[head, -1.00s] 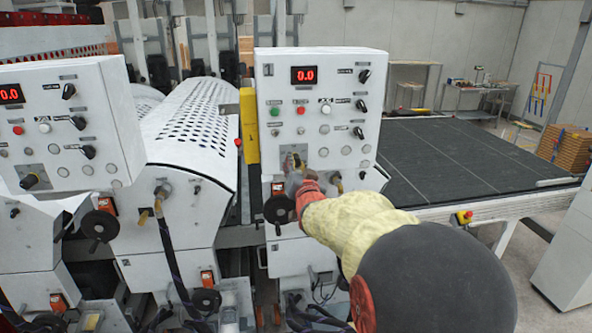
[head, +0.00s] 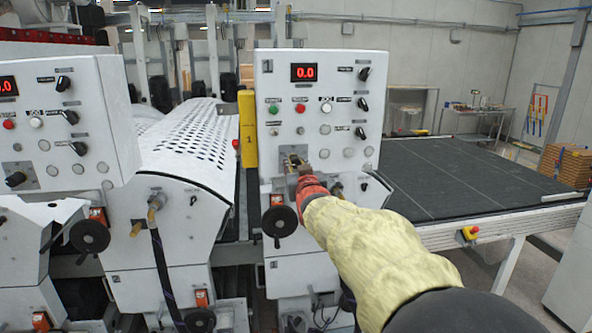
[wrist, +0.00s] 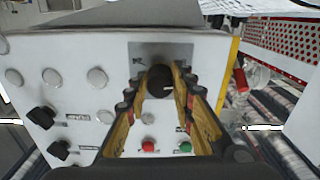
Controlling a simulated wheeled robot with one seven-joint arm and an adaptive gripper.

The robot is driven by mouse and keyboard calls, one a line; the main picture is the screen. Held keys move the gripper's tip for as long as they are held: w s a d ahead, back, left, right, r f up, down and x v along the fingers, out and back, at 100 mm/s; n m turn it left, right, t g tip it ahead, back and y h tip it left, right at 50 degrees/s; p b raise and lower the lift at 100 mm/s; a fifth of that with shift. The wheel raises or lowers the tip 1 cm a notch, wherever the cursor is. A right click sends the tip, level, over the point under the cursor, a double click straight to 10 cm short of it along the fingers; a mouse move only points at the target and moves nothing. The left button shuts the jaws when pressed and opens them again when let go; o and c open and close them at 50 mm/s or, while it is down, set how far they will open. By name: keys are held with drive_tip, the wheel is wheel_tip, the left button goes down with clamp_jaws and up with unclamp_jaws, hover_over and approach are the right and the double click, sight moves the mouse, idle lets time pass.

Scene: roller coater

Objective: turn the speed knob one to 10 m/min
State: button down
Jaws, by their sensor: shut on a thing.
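The control panel marked 1 (head: 318,125) stands upright in the middle of the head view. Its red display (head: 304,73) reads 0.0. My gripper (head: 297,164) is at the panel's lower left and covers most of the knob there. In the wrist view the dark round speed knob (wrist: 160,81) sits on a grey plate (wrist: 148,55), between the two fingers of my gripper (wrist: 162,88). The fingers are shut on it. The exact angle of the knob's pointer is hard to make out.
Other black selector knobs (head: 361,103), a green button (head: 274,108) and a red button (head: 300,108) sit higher on the panel. A black handwheel (head: 280,221) is just below my gripper. A second panel (head: 85,125) stands left, a dark conveyor (head: 455,165) right.

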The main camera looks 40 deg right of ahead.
drive_tip(key=shift+f, duration=0.2)
drive_tip(key=c, duration=1.5)
unclamp_jaws()
drive_tip(key=shift+r, duration=0.1)
drive_tip(key=v, duration=1.2)
